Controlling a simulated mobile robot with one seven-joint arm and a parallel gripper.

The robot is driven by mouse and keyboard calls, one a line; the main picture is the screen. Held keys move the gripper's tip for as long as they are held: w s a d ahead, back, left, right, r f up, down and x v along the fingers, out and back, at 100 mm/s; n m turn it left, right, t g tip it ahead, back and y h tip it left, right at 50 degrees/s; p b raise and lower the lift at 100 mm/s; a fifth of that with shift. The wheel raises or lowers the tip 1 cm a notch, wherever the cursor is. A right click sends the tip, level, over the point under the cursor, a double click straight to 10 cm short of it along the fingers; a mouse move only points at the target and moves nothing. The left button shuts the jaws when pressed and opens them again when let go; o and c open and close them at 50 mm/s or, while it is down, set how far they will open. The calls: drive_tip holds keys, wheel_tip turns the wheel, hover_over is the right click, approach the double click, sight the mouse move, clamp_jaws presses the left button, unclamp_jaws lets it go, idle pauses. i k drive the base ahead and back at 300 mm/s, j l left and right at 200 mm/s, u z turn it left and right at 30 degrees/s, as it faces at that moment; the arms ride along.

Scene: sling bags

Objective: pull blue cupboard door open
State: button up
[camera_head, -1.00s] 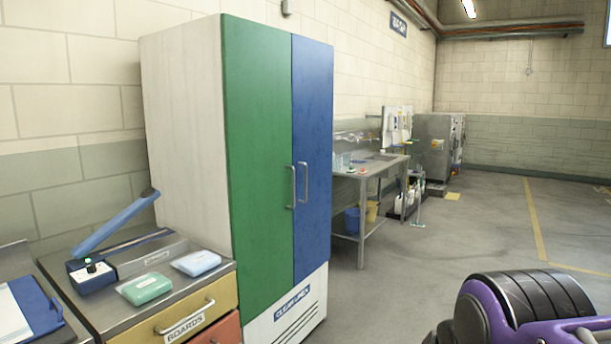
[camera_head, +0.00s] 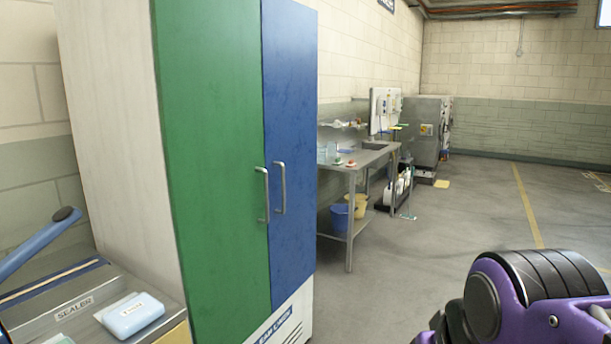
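A tall cupboard with a white side stands at the left in the head view. Its blue door (camera_head: 291,130) is on the right and looks closed, flush with the green door (camera_head: 210,170) beside it. The blue door's upright metal handle (camera_head: 281,188) is near the seam between the doors. The green door's handle (camera_head: 264,195) is just left of it. A purple and black part of my arm (camera_head: 535,290) shows at the lower right, apart from the cupboard. My gripper is not in the picture.
A steel bench with a sealer (camera_head: 60,290) and a pale blue packet (camera_head: 132,315) stands left of the cupboard. A metal sink table (camera_head: 350,168) with buckets below is beyond it on the right. The grey floor (camera_head: 400,270) before the blue door is clear.

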sight(289, 28)
drive_tip(key=i+j+z, duration=0.15)
drive_tip(key=i, duration=1)
